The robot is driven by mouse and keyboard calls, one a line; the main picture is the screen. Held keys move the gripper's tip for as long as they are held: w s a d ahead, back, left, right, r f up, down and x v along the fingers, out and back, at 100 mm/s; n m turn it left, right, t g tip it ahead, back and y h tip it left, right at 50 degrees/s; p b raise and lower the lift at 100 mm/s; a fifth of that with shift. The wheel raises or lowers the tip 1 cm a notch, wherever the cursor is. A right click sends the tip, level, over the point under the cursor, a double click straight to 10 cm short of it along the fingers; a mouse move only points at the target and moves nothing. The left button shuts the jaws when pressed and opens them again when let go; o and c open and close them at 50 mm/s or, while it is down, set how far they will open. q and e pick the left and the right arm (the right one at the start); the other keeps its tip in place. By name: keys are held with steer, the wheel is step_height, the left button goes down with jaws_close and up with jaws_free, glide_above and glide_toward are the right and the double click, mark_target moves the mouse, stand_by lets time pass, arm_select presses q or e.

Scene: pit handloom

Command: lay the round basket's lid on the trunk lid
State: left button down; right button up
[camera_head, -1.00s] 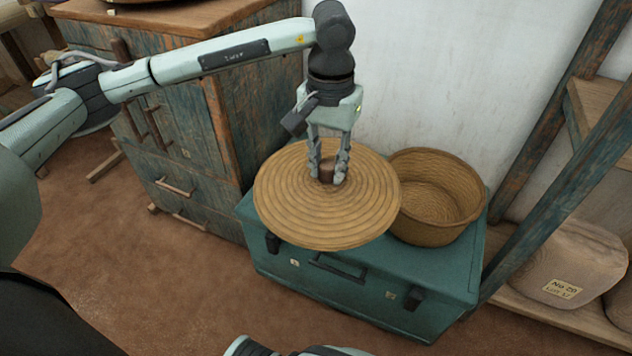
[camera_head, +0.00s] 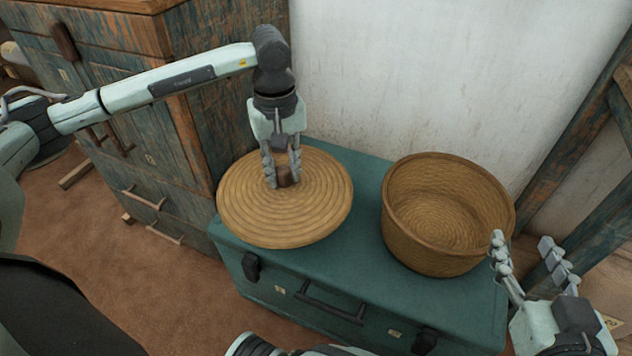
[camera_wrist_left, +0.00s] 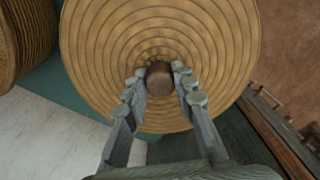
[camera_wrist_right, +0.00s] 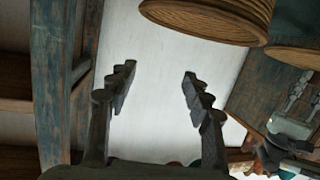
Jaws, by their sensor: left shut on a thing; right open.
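The round basket's lid (camera_head: 318,205) is a flat coiled straw disc with a brown knob. My left gripper (camera_head: 281,180) is shut on that knob, and the lid is at the left end of the teal trunk lid (camera_head: 350,255). I cannot tell whether the lid touches the trunk. The left wrist view also shows the lid (camera_wrist_left: 100,50) with its knob between my fingers (camera_wrist_left: 160,85). The open round basket (camera_head: 440,205) stands upright on the trunk's right part. My right gripper (camera_head: 530,258) is open and empty, in front and to the right of the basket.
A worn blue wooden cabinet (camera_head: 150,80) stands close on the left of the trunk. A white wall (camera_head: 400,80) is behind. A wooden shelf frame (camera_head: 580,130) is on the right. Bare trunk top shows between lid and basket.

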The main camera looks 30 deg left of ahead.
mark_target(312, 157)
arm_select(q)
steer(key=w+f, duration=0.2)
steer(key=w, duration=0.1)
steer(key=w+f, duration=0.2)
steer(key=w, duration=0.1)
steer(key=w+f, duration=0.2)
steer(key=w, duration=0.2)
steer(key=shift+d+b, duration=0.3)
steer(key=shift+b, duration=0.05)
step_height(312, 157, down, 4)
arm_select(e)
steer(key=a+r+t, duration=0.1)
steer(key=r+y, duration=0.1)
steer(key=r, duration=0.1)
steer(key=a+r+t, duration=0.1)
steer(key=r, duration=0.1)
steer(key=shift+a+t+y, duration=0.3)
arm_select(q)
steer(key=shift+f, duration=0.1)
arm_select(e)
steer(key=shift+r, duration=0.1)
